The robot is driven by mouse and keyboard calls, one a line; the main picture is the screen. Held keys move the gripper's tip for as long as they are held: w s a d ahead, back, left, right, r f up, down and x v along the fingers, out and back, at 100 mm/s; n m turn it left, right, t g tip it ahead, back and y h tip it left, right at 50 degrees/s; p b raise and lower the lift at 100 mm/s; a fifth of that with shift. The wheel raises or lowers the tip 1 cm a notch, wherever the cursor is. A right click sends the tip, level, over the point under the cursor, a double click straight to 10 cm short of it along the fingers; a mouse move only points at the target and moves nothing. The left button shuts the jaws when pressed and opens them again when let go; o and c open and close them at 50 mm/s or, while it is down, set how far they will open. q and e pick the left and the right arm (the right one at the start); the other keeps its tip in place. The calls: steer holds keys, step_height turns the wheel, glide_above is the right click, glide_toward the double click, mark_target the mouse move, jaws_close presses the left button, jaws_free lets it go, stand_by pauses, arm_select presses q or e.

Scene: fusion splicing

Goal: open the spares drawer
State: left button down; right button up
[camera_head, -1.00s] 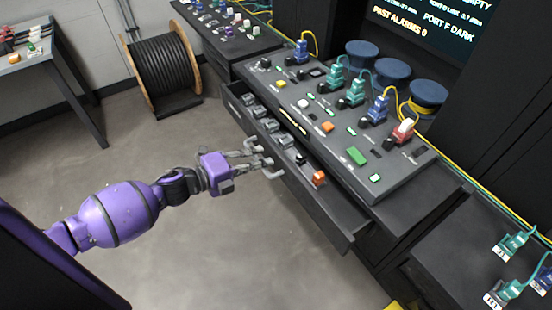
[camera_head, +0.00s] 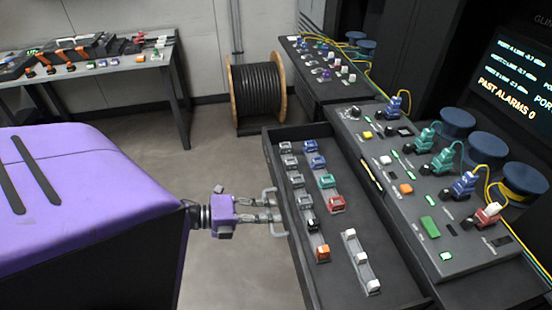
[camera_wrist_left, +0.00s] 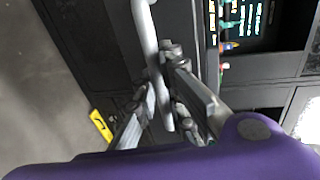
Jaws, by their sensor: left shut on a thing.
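The spares drawer (camera_head: 297,262) is pulled well out from under the panel bench in the head view. Rows of grey, blue, teal, red, orange and white connector parts sit inside it. Its grey bar handle (camera_head: 270,199) is on the front face. My left gripper (camera_head: 272,217) is at this handle, shut on it. In the left wrist view the handle (camera_wrist_left: 149,40) runs between the fingers of the left gripper (camera_wrist_left: 168,105). My right gripper is in neither view.
The panel bench (camera_head: 418,205) with buttons and plugged connectors stands right of the drawer. A cable reel (camera_head: 257,92) stands on the floor behind. A side table (camera_head: 110,69) is at the back left. Floor left of the drawer is clear. A yellow object (camera_wrist_left: 101,125) shows in the wrist view.

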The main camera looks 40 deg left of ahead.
arm_select(q)
steer(key=c, duration=1.8)
jaws_free()
steer(key=v, duration=1.2)
steer(key=shift+f, duration=0.1)
